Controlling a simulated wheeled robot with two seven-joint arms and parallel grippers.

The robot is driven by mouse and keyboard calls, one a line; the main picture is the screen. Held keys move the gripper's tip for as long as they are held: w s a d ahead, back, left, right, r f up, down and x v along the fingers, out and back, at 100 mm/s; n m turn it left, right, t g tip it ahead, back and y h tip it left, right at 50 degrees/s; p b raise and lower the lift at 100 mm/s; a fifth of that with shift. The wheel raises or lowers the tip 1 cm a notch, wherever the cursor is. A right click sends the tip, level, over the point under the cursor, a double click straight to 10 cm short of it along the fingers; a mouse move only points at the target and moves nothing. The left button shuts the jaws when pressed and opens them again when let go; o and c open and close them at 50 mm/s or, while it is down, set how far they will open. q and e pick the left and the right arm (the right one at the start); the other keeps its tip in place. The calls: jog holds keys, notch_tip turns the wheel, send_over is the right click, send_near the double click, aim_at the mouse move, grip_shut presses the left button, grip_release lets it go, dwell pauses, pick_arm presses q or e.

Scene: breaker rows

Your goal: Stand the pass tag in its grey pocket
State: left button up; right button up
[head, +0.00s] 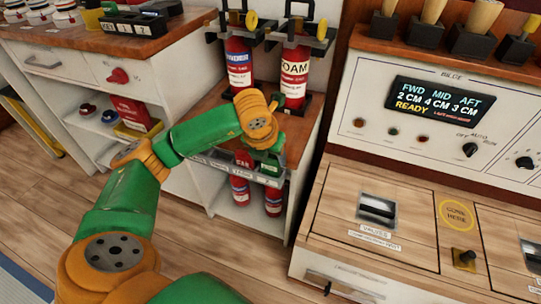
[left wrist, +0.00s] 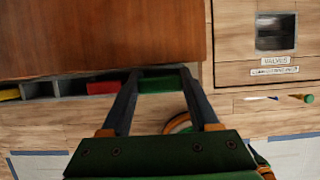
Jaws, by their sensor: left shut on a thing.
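A green tag, taken to be the pass tag (left wrist: 162,84), sits between the fingertips of my left gripper (left wrist: 160,76), which is shut on it. In the head view the tag (head: 270,169) shows just below my wrist, at the right end of the grey pocket row (head: 222,168) on the front of the extinguisher cabinet. The fingers are mostly hidden there by my arm. The grey pockets (left wrist: 40,88) also show in the left wrist view, left of the fingers. I cannot tell whether the tag's lower edge is inside a pocket. My right gripper is not in view.
A red tag (left wrist: 103,87) and a yellow tag (left wrist: 9,94) stand in pockets to the left. The wooden cabinet top (head: 215,110) overhangs close by, with two extinguishers (head: 238,65) (head: 295,75) on it. The bilge console (head: 375,210) stands to the right. Open floor lies in front.

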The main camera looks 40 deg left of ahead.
pick_arm(q)
jog(key=shift+f+b, duration=0.8)
jog(key=shift+f, duration=0.15)
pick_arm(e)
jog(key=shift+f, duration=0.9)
pick_arm(q)
jog(key=o, duration=1.4)
jog(key=p+v, duration=0.1)
jog(key=v, duration=0.6)
jog(key=shift+s+r+p, duration=0.1)
jog(key=shift+p, duration=0.3)
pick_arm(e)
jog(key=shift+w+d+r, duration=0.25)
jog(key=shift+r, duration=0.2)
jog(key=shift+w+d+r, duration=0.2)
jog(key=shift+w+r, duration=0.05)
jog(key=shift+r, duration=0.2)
